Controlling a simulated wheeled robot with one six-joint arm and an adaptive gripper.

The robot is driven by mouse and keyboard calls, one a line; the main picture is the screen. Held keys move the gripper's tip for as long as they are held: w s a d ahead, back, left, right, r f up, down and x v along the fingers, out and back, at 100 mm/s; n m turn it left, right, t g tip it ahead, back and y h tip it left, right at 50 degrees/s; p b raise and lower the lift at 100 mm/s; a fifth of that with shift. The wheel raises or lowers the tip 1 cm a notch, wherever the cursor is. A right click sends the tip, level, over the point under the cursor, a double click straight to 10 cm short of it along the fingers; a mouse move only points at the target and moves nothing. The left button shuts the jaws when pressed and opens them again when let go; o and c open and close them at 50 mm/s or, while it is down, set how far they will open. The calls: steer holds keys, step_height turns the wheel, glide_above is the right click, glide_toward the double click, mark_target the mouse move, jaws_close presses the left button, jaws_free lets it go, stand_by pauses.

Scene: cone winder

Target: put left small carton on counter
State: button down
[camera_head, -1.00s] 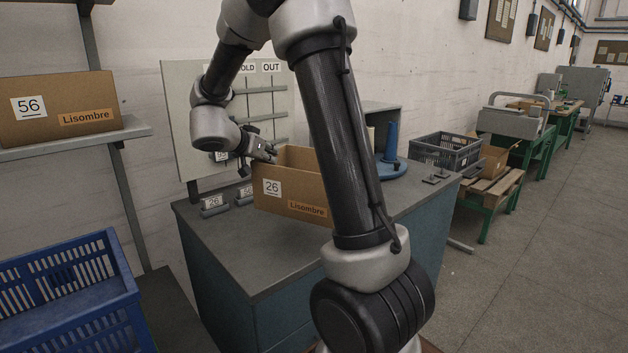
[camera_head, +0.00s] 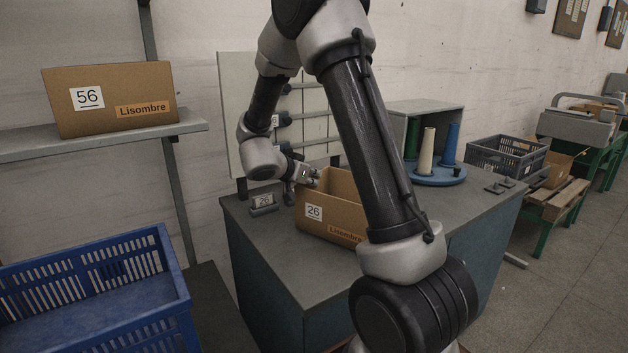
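A small open brown carton (camera_head: 332,222) marked 26 and Lisombre is over the left front part of the grey counter (camera_head: 300,268). Its base is at or very close to the counter top; I cannot tell whether it touches. My gripper (camera_head: 310,179) is at the carton's left rear rim and looks shut on that wall, though the fingertips are small here. My arm hides the carton's right side. Another brown carton (camera_head: 100,108), marked 56 and Lisombre, sits on the wall shelf (camera_head: 95,141) at the left.
A board (camera_head: 233,110) rises behind. A blue round stand (camera_head: 438,176) with cones is at the counter's back right. A blue crate (camera_head: 95,290) is at lower left, a dark crate (camera_head: 508,155) beyond the counter.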

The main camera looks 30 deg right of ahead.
steer(key=shift+f, duration=0.4)
steer(key=c, duration=1.6)
jaws_free()
steer(key=shift+c, duration=0.2)
